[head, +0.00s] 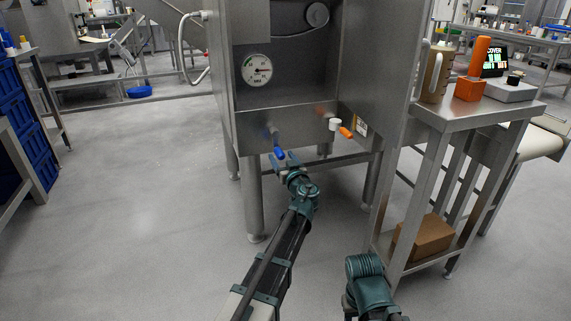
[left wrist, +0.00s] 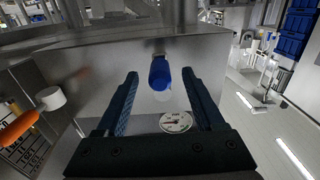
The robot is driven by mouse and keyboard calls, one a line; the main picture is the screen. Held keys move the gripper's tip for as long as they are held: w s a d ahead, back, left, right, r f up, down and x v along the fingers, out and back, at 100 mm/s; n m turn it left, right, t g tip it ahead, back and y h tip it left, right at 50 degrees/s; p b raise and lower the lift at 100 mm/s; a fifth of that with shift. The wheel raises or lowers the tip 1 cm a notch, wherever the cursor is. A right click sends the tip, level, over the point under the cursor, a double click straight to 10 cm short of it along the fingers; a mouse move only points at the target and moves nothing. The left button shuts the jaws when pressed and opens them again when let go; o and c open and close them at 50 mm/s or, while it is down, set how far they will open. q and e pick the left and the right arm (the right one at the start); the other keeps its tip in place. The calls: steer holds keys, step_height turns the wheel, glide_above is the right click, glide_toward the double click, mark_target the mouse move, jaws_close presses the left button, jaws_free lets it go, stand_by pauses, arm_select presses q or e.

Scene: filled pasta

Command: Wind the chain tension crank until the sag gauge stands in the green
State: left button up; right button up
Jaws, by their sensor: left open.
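A round white dial gauge (head: 257,70) is on the recessed front of the steel machine. Its needle seems to point right, but its colour bands are too small to tell; the dial also shows in the left wrist view (left wrist: 176,122). Below it, a blue handle (head: 279,153) sticks out from the machine's lower front. My left gripper (head: 279,161) is open at this handle. In the left wrist view the blue handle (left wrist: 160,74) is between the open fingertips, apart from both. An orange handle (head: 346,132) with a white knob (head: 334,124) is farther right. My right gripper is out of view.
A steel side table (head: 437,115) stands right of the machine, with a brown jug (head: 436,73), an orange device (head: 473,80) and a small display (head: 495,62). A cardboard box (head: 424,238) is on its lower shelf. Blue crates (head: 22,150) are at far left. The floor left of the machine is clear.

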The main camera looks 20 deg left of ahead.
arm_select(q)
steer(key=shift+x, duration=1.15)
steer(key=c, duration=1.1)
steer(key=shift+d, duration=0.1)
jaws_close()
